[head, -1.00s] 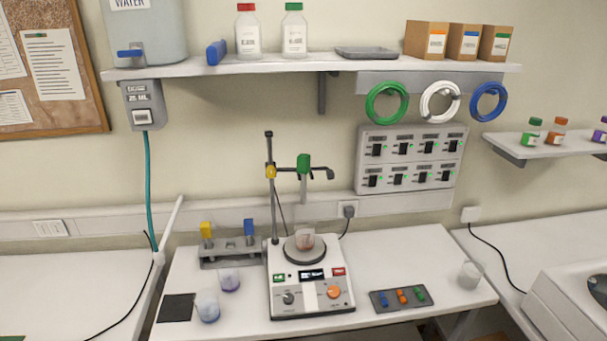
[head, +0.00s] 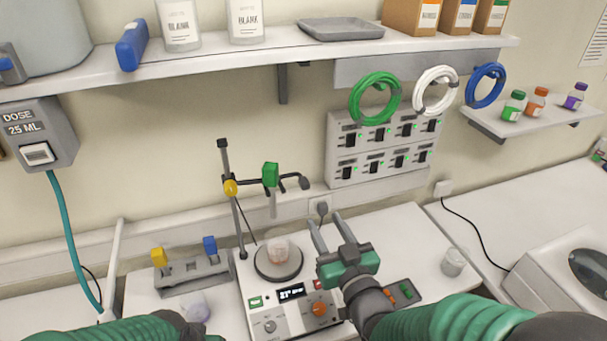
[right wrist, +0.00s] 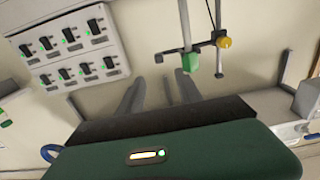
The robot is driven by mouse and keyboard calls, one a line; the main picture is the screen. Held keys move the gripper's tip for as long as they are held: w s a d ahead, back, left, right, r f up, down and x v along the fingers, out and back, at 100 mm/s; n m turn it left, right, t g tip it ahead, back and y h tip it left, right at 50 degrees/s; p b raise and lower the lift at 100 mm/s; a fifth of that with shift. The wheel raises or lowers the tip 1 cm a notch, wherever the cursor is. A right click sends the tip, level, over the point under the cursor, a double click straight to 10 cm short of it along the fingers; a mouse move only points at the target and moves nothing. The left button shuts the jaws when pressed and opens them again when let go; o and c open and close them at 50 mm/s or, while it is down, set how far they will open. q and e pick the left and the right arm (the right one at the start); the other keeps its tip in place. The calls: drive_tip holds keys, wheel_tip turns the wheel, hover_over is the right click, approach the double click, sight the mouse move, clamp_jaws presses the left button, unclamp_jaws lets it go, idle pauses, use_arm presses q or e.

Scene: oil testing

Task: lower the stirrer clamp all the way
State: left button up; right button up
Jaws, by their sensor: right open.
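The stirrer clamp is on an upright rod (head: 238,225) behind the hotplate (head: 290,305). It has a yellow knob (head: 230,187) at the rod, a horizontal dark arm and a green stirrer block (head: 270,174) with a grey shaft pointing down. The shaft ends above the beaker (head: 278,250) on the plate. My right gripper (head: 324,220) is open and empty, right of the beaker, lower than the clamp and apart from it. In the right wrist view, the green block (right wrist: 190,62) and yellow knob (right wrist: 224,42) appear beyond the fingers (right wrist: 160,82). My left gripper is out of view; only its forearm shows.
A rack with yellow and blue pieces (head: 190,275) stands left of the hotplate. A beaker (head: 453,262) stands at the right and a button pad (head: 403,292) is partly behind my right arm. A switch panel (head: 383,150) is on the wall; a shelf (head: 250,52) hangs above.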

sight(307, 187)
drive_tip(key=p+x, duration=0.5)
drive_tip(key=x, duration=0.9)
drive_tip(key=shift+w+a+f, duration=0.15)
drive_tip(key=shift+w+a, duration=0.35)
drive_tip(key=shift+a, duration=0.1)
drive_tip(key=shift+s+d, duration=0.1)
drive_tip(key=shift+d, duration=0.8)
drive_tip(key=c, duration=0.3)
drive_tip(key=shift+c, duration=1.3)
drive_tip(key=shift+a, duration=0.15)
drive_tip(key=shift+c, duration=1.4)
drive_tip(key=shift+a, duration=0.4)
clamp_jaws()
drive_tip(key=shift+d, duration=0.3)
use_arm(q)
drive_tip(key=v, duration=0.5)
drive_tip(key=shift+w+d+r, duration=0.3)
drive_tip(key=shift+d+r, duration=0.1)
